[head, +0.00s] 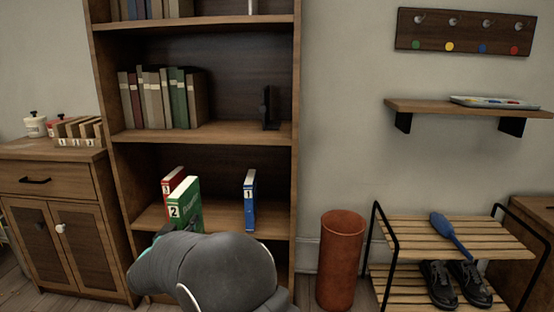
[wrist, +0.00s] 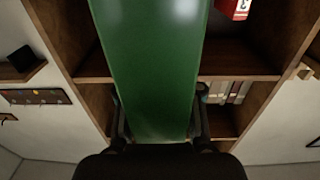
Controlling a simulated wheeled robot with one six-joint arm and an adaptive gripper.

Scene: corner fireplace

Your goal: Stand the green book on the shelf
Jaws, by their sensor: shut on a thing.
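The green book (head: 185,206), marked 2, is upright at the lower shelf (head: 222,219) of the bookcase, in front of the red book (head: 173,179), marked 3. My gripper (wrist: 159,112) is shut on the green book, which fills the middle of the wrist view (wrist: 152,60) between the two fingers. The blue book (head: 250,202), marked 1, stands upright to the right on the same shelf, with a gap between. In the head view my arm hides most of the gripper and the green book's lower end, so I cannot tell whether it touches the shelf.
The shelf above holds a row of books (head: 160,98) and a dark bookend (head: 267,107). A cabinet (head: 60,180) stands left of the bookcase. A reddish bin (head: 341,260) and a slatted shoe rack (head: 450,240) stand to the right.

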